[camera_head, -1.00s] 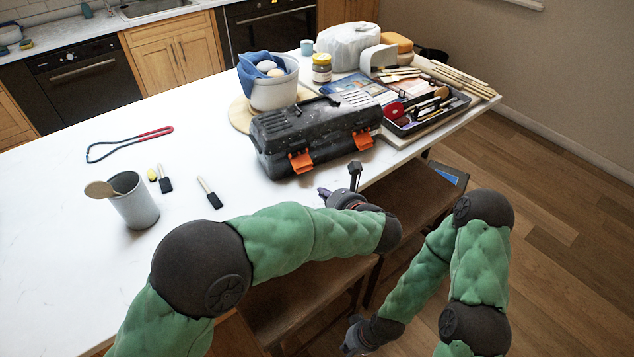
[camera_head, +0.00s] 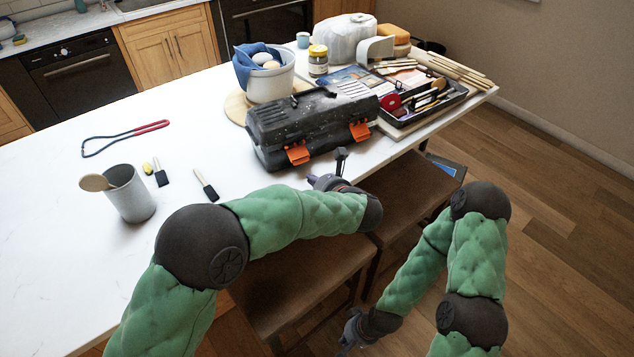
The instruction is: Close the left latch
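A black toolbox (camera_head: 318,110) lies on the white table with its lid down. Its front has two orange latches. The left latch (camera_head: 297,153) is on the left part of the front and appears to angle outward; how far it is open is hard to tell. The right latch (camera_head: 359,131) also appears to angle outward. My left gripper (camera_head: 328,168) is at the table's front edge, just right of and below the left latch, and looks apart from it. Its fingers are spread and empty. My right gripper (camera_head: 352,335) hangs low over the floor, its fingers unclear.
A grey cup (camera_head: 133,198) with a wooden spoon, foam brushes (camera_head: 206,186) and a red-handled tool (camera_head: 125,137) lie left. A white pot (camera_head: 270,84) stands behind the toolbox. A tool tray (camera_head: 425,103) is close at its right. Brown stools (camera_head: 405,190) stand below the table edge.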

